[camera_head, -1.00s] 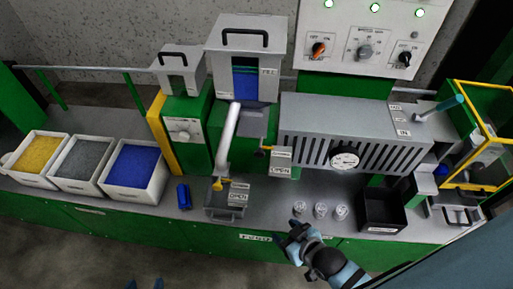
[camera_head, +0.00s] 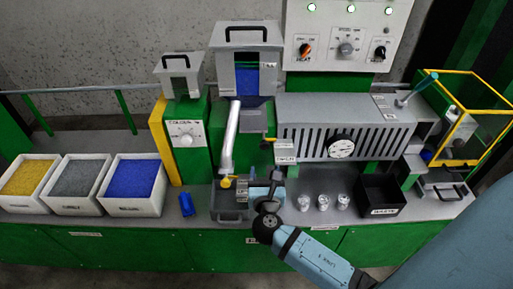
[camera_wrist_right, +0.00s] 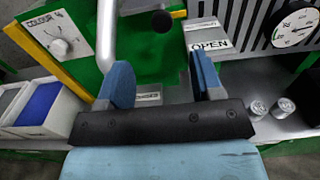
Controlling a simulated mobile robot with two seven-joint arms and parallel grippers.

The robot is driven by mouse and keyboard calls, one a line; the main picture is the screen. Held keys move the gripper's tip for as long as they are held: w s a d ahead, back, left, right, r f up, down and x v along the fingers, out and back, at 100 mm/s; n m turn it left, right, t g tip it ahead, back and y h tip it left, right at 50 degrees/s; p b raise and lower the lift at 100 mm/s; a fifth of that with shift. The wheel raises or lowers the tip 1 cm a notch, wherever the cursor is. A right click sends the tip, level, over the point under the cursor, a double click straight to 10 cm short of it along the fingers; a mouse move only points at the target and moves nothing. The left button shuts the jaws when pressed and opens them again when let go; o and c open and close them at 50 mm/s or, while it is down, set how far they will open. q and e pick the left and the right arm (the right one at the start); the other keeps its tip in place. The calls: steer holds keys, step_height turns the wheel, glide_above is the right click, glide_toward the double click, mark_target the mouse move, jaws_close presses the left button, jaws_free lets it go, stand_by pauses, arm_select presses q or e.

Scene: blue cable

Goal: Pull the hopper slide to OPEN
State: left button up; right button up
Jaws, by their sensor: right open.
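The hopper (camera_head: 246,36) is a grey box with a handle and a window showing blue pellets. The hopper slide (camera_head: 267,141) sticks out below it at the right as a small yellow rod with a dark knob. A dark ball knob (camera_wrist_right: 162,20) shows at the top of the right wrist view, beyond the fingers and apart from them. An OPEN label (camera_wrist_right: 208,45) is right of it. My right gripper (camera_head: 264,178) is open and empty, below the slide; its two blue fingers (camera_wrist_right: 162,82) stand wide apart in the wrist view. My left gripper is out of view.
A pale sloping pipe (camera_head: 230,135) stands left of the slide. A yellow-knobbed tray (camera_head: 230,205) lies left of my gripper. Three small cups (camera_head: 323,202) and a black waste bin (camera_head: 380,195) are at right. The grey slotted barrel housing (camera_head: 345,125) borders the slide on the right.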

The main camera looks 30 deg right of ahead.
mark_target(265, 146)
steer(key=p+x, duration=0.1)
steer(key=x, duration=1.2)
steer(key=shift+w+d, duration=0.3)
steer(key=shift+w, duration=0.1)
